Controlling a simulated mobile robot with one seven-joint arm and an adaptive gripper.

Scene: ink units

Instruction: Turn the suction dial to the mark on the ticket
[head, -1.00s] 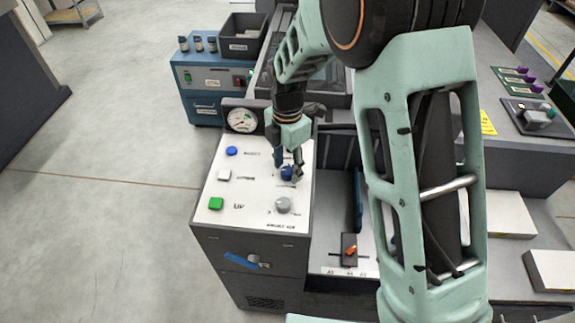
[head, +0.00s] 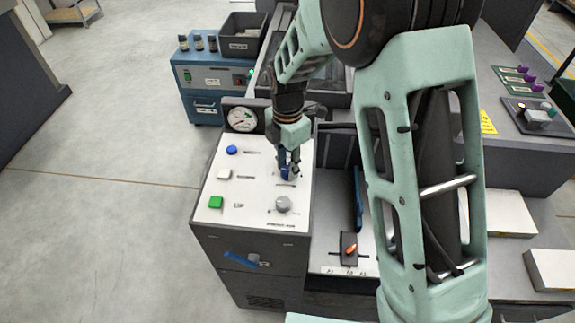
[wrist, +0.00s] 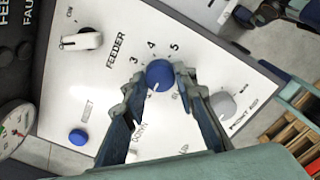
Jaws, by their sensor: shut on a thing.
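The blue dial (wrist: 160,75) stands on the sloped white panel (wrist: 75,115), with the printed figures 3, 4 and 5 beside it. A small pale mark shows at its lower-left edge. My gripper (wrist: 159,80) has a finger on either side of the dial and is shut on it. In the head view my gripper (head: 287,172) points down at the panel, and its fingers mostly hide the dial. I cannot make out a ticket with a readable mark; a yellow paper (head: 488,122) lies at the right, its text too small to read.
A gauge (head: 242,119) stands at the panel's back. An orange-tipped lever (head: 350,249) is to the right.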

